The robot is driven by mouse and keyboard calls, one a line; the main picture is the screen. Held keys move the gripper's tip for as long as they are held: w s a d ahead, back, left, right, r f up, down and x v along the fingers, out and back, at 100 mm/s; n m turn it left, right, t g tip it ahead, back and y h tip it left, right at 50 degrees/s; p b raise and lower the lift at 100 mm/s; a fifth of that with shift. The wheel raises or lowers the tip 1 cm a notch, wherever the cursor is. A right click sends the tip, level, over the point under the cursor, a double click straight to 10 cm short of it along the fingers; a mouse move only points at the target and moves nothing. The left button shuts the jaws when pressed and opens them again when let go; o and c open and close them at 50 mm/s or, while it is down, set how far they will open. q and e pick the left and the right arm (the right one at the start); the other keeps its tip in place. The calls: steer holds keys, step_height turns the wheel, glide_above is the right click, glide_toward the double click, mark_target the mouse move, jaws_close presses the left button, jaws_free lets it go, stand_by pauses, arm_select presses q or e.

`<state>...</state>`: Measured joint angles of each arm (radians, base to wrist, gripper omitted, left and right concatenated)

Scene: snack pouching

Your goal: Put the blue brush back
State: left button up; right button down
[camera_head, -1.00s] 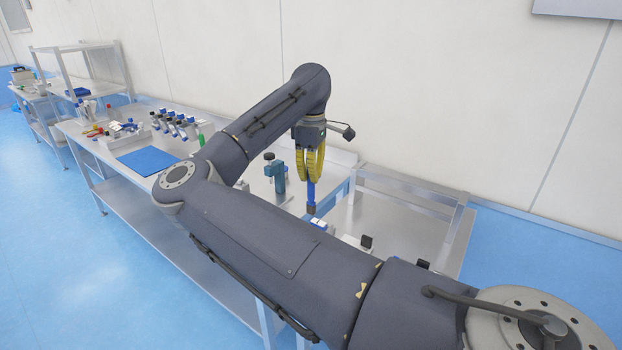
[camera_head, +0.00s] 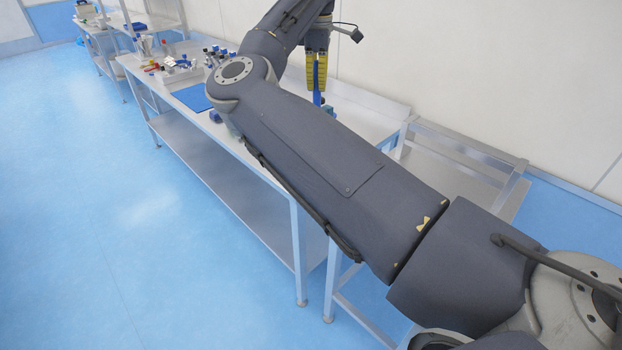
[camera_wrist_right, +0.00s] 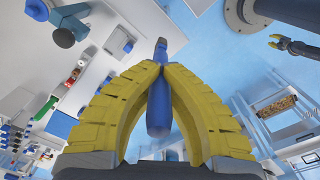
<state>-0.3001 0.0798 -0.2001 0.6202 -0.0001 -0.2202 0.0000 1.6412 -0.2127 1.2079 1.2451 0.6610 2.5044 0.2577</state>
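The blue brush (camera_wrist_right: 159,112) is held between the yellow fingers of my right gripper (camera_wrist_right: 160,68), which are closed around it. The brush's dark end points away from the wrist, over the pale bench area. In the head view the right gripper (camera_head: 316,72) hangs beyond my right arm, with the blue brush (camera_head: 317,98) below its fingertips. My right arm hides the brush's lower surroundings and much of the bench.
A long metal bench (camera_head: 370,117) runs along the wall. A blue mat (camera_head: 194,98) and several small items lie on its far part. A lower metal table (camera_head: 440,172) stands at the right. A teal stand (camera_wrist_right: 65,27) is at the wrist view's upper left. Blue floor is clear at left.

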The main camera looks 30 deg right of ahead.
steer(key=shift+w+a+f, duration=0.1)
steer(key=shift+w+a, duration=0.2)
steer(key=shift+w, duration=0.1)
step_height(320, 180, down, 20)
steer(key=shift+w+a, duration=0.25)
steer(key=shift+a, duration=0.05)
steer(key=shift+f, duration=0.15)
stand_by(0.3)
steer(key=c, duration=2)
jaws_free()
steer(key=shift+c, duration=0.2)
steer(key=o, duration=0.4)
steer(key=shift+o, duration=0.2)
step_height(320, 180, up, 12)
steer(key=shift+s, duration=0.15)
